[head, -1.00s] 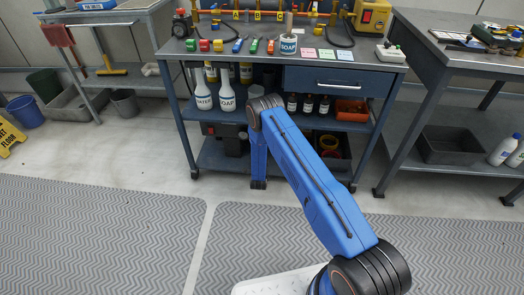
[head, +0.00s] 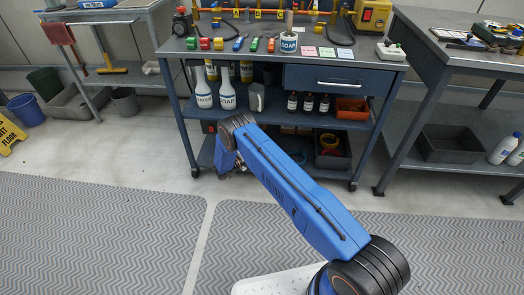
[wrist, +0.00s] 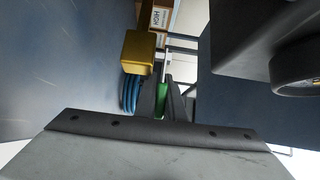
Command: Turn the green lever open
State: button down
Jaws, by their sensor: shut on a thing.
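In the wrist view a small green piece, which looks like the green lever (wrist: 162,104), sits between the two dark fingers of my gripper (wrist: 164,98). The fingers are shut on it. Its far part and its turn angle are hidden by the fingers and by the wrist housing. A grey rod rises just beyond it. In the head view my arm reaches to the lower part of the blue cart, and the lever and the fingertips cannot be made out there.
A brass-coloured block (wrist: 139,50) and blue coiled hose (wrist: 130,92) are close left of my fingers. A dark body (wrist: 290,45) is close on the right. The blue cart (head: 335,80) carries white bottles (head: 227,96) and an orange bin (head: 351,108). Matted floor is free before it.

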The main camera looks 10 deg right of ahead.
jog(key=shift+s+a+m+g+h, duration=0.15)
jog(key=shift+a+m+g+h, duration=0.1)
jog(key=shift+m+g, duration=0.4)
jog(key=shift+s+a+m+g+h, duration=0.15)
jog(key=shift+m+g+h, duration=0.15)
jog(key=shift+g, duration=0.55)
jog(key=shift+m+g, duration=0.25)
jog(key=shift+g, duration=0.05)
jog(key=c, duration=1.8)
grip_release()
jog(key=shift+c, duration=0.2)
jog(key=s+a, duration=0.3)
jog(key=a, duration=1.4)
jog(key=shift+s, duration=0.2)
